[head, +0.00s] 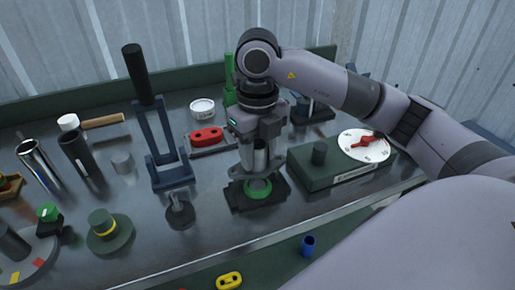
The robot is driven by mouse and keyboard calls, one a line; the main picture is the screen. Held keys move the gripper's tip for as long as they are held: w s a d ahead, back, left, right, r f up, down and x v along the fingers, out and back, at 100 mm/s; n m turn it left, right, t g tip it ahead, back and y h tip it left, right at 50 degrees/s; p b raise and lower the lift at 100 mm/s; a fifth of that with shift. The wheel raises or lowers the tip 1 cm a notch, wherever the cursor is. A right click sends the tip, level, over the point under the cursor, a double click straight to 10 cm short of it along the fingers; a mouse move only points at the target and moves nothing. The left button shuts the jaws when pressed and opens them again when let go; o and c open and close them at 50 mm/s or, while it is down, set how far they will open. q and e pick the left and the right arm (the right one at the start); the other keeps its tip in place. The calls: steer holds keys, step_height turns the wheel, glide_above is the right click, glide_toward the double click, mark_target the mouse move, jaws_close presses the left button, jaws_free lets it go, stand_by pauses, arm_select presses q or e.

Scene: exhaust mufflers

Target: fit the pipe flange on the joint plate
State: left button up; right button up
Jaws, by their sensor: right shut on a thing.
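My right gripper (260,143) points straight down and is shut on a short silver pipe (261,160). The pipe flange (243,174), a grey plate at the pipe's lower end, is above the joint plate (238,203). The joint plate is dark and lies flat on the bench, with a green ring (258,190) on it. The flange looks close over the ring; I cannot tell whether they touch. The gripper hides the pipe's top. My left gripper is not in view.
A green box with a white dial (364,146) stands close on the right. A dark blue toggle clamp with a tall black handle (152,105) stands on the left. Behind is a red two-hole hanger (206,136). A blue cup (308,245) and yellow hanger (229,281) lie below the bench's front edge.

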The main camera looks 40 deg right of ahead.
mark_target(257, 167)
steer(key=shift+f, duration=0.35)
steer(key=shift+f+b, duration=1.7)
steer(key=shift+f, duration=0.1)
steer(key=o, duration=1.1)
